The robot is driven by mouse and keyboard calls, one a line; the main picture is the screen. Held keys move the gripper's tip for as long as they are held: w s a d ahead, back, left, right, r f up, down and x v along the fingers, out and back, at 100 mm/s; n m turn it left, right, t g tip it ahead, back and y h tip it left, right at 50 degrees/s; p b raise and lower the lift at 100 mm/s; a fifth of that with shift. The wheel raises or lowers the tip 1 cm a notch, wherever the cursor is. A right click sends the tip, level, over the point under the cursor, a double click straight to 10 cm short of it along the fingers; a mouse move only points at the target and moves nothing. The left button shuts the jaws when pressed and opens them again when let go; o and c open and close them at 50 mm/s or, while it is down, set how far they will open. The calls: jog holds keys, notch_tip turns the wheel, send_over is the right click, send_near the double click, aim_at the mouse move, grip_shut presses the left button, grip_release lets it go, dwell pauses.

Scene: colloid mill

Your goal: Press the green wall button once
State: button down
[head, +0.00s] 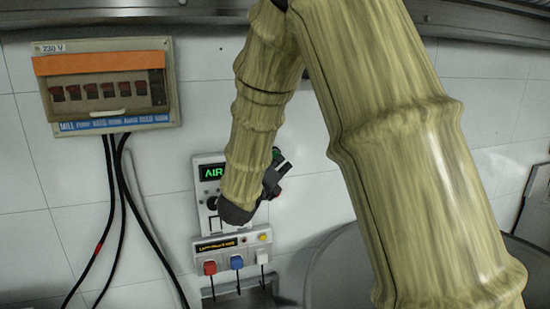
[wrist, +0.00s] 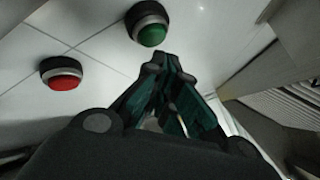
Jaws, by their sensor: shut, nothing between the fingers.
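The green wall button (wrist: 151,36) is a domed cap in a dark and silver collar on the white tiled wall, at the top of the wrist view. My gripper (wrist: 168,62) is shut and empty. Its fingertips appear just below and to the right of the green button in that view; I cannot tell whether they touch the wall. In the head view my gripper (head: 280,165) is partly hidden behind my arm, in front of a panel reading "AIR", and the green button is not clearly visible there.
A red button (wrist: 62,74) sits left of the green one. A breaker box (head: 108,88) with hanging black cables is on the wall at left. Below the AIR panel (head: 205,172) is a socket unit (head: 233,245) with red, blue and white plugs. A large round grey vessel (head: 335,268) stands at right.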

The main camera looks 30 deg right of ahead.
jog(key=shift+w+b, duration=0.3)
jog(key=shift+b, duration=0.25)
jog(key=shift+w+d+b, duration=0.15)
jog(key=shift+w+b, duration=0.35)
jog(key=shift+w, duration=0.05)
dwell(0.9)
jog(key=shift+s, duration=0.15)
jog(key=shift+s+a+b, duration=0.2)
jog(key=shift+s+b, duration=0.5)
jog(key=shift+s, duration=0.1)
jog(key=s+b, duration=0.1)
jog(key=s, duration=0.1)
jog(key=s+a+b, duration=0.1)
jog(key=s, duration=0.1)
jog(key=shift+s+b, duration=0.35)
dwell(1.0)
